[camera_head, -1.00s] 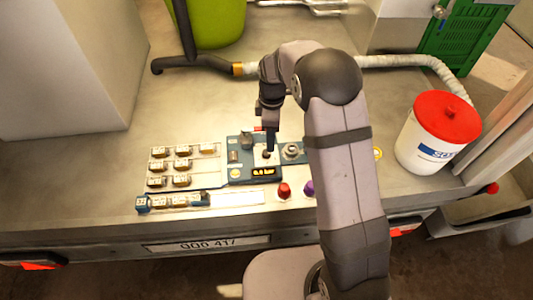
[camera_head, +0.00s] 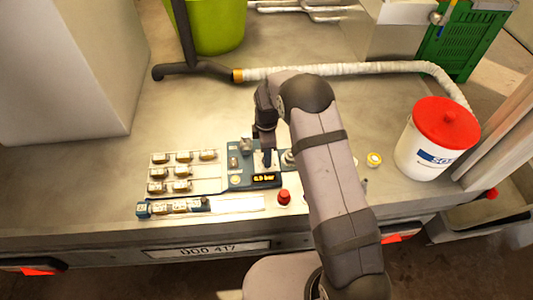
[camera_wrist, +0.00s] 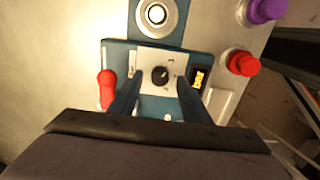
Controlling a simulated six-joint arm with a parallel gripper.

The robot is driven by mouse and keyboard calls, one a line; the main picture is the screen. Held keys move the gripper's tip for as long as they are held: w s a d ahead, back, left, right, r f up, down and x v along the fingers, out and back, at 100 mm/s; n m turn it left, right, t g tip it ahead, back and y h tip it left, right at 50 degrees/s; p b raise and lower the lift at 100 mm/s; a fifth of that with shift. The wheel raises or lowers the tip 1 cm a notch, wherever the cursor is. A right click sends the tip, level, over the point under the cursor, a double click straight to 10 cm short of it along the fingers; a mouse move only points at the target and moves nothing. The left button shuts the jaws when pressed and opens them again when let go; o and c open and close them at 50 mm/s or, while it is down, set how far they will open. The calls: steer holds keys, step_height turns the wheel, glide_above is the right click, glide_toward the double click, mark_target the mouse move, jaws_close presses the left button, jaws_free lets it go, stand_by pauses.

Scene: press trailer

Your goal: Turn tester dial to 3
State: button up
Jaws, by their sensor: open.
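The tester (camera_head: 239,176) is a blue box with a lit display (camera_head: 264,179) that appears to read 0.0 bar. Its dial (camera_wrist: 160,76) is a black knob on a pale plate in the wrist view, and the display (camera_wrist: 200,77) lies to its right there. The numbers around the dial are too small to read. My gripper (camera_wrist: 153,80) is open, with one finger on each side of the dial in the wrist picture. I cannot tell whether the fingers touch it. In the head view my gripper (camera_head: 267,160) points down over the tester and hides the dial.
A red knob (camera_wrist: 107,88) stands left of the dial in the wrist view. A red button (camera_wrist: 243,63) and a purple button (camera_wrist: 266,9) are to the right. Small labelled blocks (camera_head: 182,171) sit left of the tester. A white tub (camera_head: 430,155) stands far right.

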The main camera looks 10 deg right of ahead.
steer(key=shift+f, duration=0.65)
steer(key=c, duration=1)
steer(key=shift+c, duration=0.2)
